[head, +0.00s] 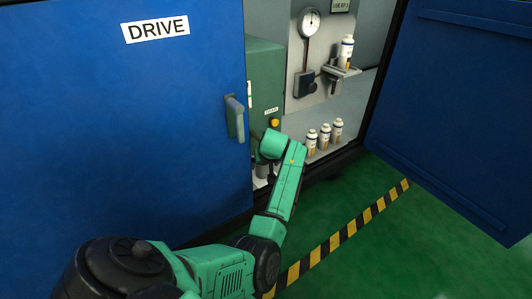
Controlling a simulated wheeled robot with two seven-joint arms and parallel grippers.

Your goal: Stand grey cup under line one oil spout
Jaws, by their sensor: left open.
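I cannot make out a grey cup or a line one oil spout in the head view. My left arm rises from the bottom left and reaches into the cabinet opening. My left gripper (259,168) is open, low at the opening beside the edge of the left door, partly hidden by my wrist and forearm. Small pale parts show around it, too unclear to name. The green machine housing (265,75) stands just behind it, with an orange knob (274,123) on its side. My right gripper is not in view.
The blue DRIVE door (120,110) fills the left, with a handle (235,118). Another blue door (455,110) stands open at right. Three bottles (324,138) stand on the cabinet floor; another bottle (345,52) is on a shelf below a gauge (309,23).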

